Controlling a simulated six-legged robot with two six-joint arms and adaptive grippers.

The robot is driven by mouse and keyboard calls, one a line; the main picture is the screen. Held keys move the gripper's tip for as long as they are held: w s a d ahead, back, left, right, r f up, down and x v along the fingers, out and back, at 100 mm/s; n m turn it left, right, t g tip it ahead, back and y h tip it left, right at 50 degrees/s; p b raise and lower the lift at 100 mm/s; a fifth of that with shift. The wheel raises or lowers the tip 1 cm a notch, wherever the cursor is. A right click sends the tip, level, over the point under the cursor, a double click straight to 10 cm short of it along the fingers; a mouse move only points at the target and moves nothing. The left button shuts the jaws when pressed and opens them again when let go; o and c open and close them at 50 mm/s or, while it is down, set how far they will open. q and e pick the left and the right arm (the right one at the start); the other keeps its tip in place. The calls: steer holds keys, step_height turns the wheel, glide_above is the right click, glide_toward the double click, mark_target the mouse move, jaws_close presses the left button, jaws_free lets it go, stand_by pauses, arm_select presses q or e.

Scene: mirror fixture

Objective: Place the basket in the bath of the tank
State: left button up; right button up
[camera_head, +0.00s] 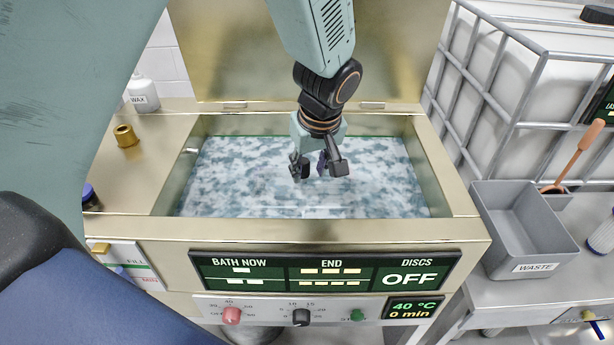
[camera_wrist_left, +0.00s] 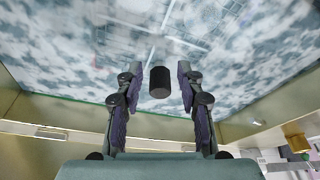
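The tank (camera_head: 460,205) is a brass-coloured box with its lid raised. Its bath (camera_head: 230,175) is full of mottled white and blue-green liquid. My left gripper (camera_head: 319,168) points down over the middle of the bath. In the left wrist view, its fingers (camera_wrist_left: 159,85) are apart, with a black cylindrical knob (camera_wrist_left: 159,83) between them and gaps on both sides. Thin pale lines (camera_wrist_left: 188,43) show faintly in the liquid beyond the knob; they may be the basket, mostly hidden under the surface. My right gripper is not in view.
The tank's front panel (camera_head: 325,271) reads DISCS OFF, 40 °C and 0 min. A grey waste bin (camera_head: 522,228) and a caged white container (camera_head: 530,85) stand at the right. A wax bottle (camera_head: 143,92) and a brass nut (camera_head: 126,136) are at the left.

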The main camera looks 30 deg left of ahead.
arm_select(q)
steer(key=v, duration=0.4)
steer(key=shift+r+p, duration=0.15)
steer(key=shift+p, duration=0.15)
steer(key=shift+w, duration=0.1)
stand_by(0.5)
